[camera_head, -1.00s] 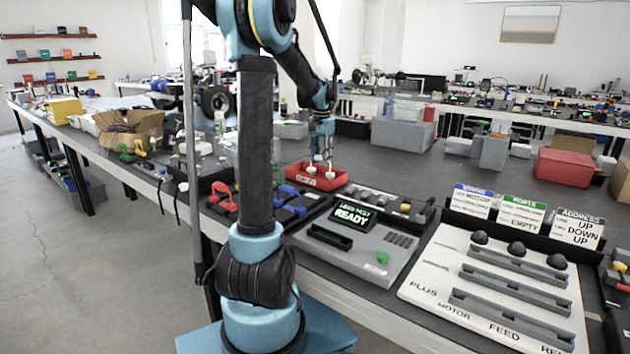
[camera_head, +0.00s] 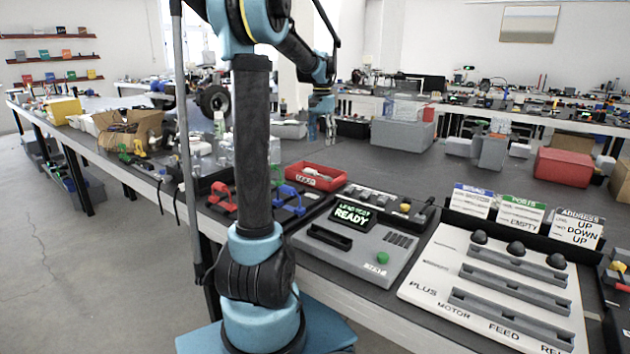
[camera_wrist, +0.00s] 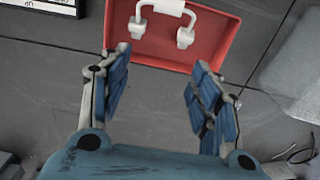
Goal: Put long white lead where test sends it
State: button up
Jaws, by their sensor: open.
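A white lead (camera_wrist: 165,18), shaped like a handle with two plug ends, lies in a red tray (camera_wrist: 222,45) at the top of the wrist view. The red tray also shows in the head view (camera_head: 334,184), where the lead is small. My gripper (camera_wrist: 160,78) is open and empty, fingers apart, short of the lead in the wrist view. In the head view my gripper (camera_head: 321,128) hangs above and behind the tray. The grey lead tester (camera_head: 365,262) has a lit display (camera_head: 352,214) reading READY, an empty dark slot (camera_head: 329,237) and a green button (camera_head: 383,258).
A white board (camera_head: 440,290) with several grey rails and labels PLUS, MOTOR, FEED stands right of the tester. Three cards stand behind it, including an ADDRESS card (camera_head: 577,229) reading UP DOWN UP. Red (camera_head: 222,197) and blue (camera_head: 290,197) handle-shaped leads sit left.

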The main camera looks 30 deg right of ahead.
jog(key=shift+r, duration=2)
